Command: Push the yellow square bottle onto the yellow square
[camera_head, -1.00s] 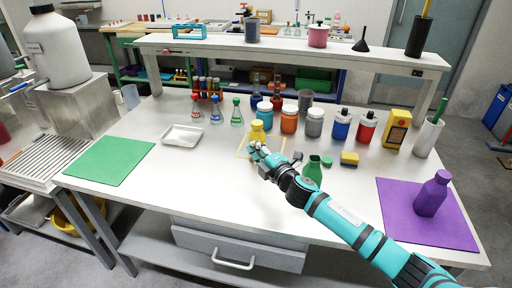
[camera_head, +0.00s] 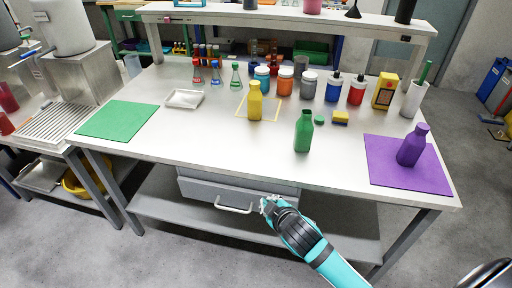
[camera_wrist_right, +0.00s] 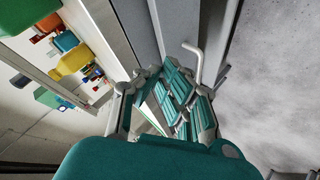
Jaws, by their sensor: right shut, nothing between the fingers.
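The yellow square bottle (camera_head: 255,102) stands upright on the white table. It is inside the thin yellow square outline (camera_head: 238,112), and its base covers part of the area near the front side. My right gripper (camera_head: 267,204) is shut and empty, low in front of the table near the drawer handle, well apart from the bottle. The right wrist view shows the gripper's fingers (camera_wrist_right: 165,105) and a yellow bottle (camera_wrist_right: 74,60) away to the left. My left gripper is not in view.
A green bottle (camera_head: 303,132) stands right of the yellow one, near the front. A purple bottle (camera_head: 411,147) stands on a purple mat (camera_head: 385,178). A green mat (camera_head: 117,120) lies left. Jars and flasks line the back. The drawer handle (camera_head: 233,208) juts out below.

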